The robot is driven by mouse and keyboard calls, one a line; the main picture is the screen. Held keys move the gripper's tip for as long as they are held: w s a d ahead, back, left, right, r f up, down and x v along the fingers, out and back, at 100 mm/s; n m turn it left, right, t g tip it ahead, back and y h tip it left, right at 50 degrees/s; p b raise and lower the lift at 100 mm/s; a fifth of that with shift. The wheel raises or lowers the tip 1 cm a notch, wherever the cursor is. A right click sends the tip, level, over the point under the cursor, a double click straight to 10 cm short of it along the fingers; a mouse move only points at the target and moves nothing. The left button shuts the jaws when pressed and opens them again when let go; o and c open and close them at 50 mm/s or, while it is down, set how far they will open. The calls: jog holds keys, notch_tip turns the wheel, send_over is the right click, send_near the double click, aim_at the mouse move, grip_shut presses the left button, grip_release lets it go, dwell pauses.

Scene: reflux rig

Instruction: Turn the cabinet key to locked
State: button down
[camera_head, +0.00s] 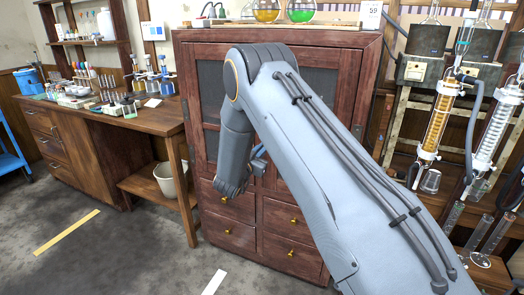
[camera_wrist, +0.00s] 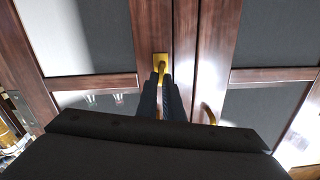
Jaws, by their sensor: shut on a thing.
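The wooden cabinet (camera_head: 345,60) stands in front of me with its doors closed. In the wrist view, a brass lock plate (camera_wrist: 160,59) sits on the left door's inner stile. The brass key (camera_wrist: 161,70) sticks out of it towards me. My gripper (camera_wrist: 161,88) is shut on the key, with its dark fingers on either side. The fingers hide most of the key, so its exact angle is hard to tell. In the head view my arm hides the lock and nearly all of the gripper.
A curved brass handle (camera_wrist: 209,114) is on the right door, close to my fingers. Drawers with brass knobs (camera_head: 292,223) are below the doors. Flasks (camera_head: 301,10) stand on the cabinet top. A wooden bench (camera_head: 100,115) is at left, glass condensers (camera_head: 436,125) at right.

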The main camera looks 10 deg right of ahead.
jog(key=shift+s+d+f+m+b, duration=0.1)
jog(key=shift+f+m+b, duration=0.1)
jog(key=shift+m+b, duration=1.85)
jog(key=shift+s+d+f+m+b, duration=0.15)
jog(key=shift+m+b, duration=0.75)
jog(key=shift+m, duration=2.25)
jog(key=shift+s+d+f+m+b, duration=0.1)
jog(key=shift+f+m+b, duration=0.15)
jog(key=shift+m+b, duration=1.8)
jog(key=shift+m+p, duration=0.5)
jog(key=shift+m, duration=0.15)
jog(key=c, duration=1.9)
grip_release()
jog(key=v, duration=0.7)
jog(key=shift+s+a, duration=0.2)
jog(key=shift+s, duration=0.05)
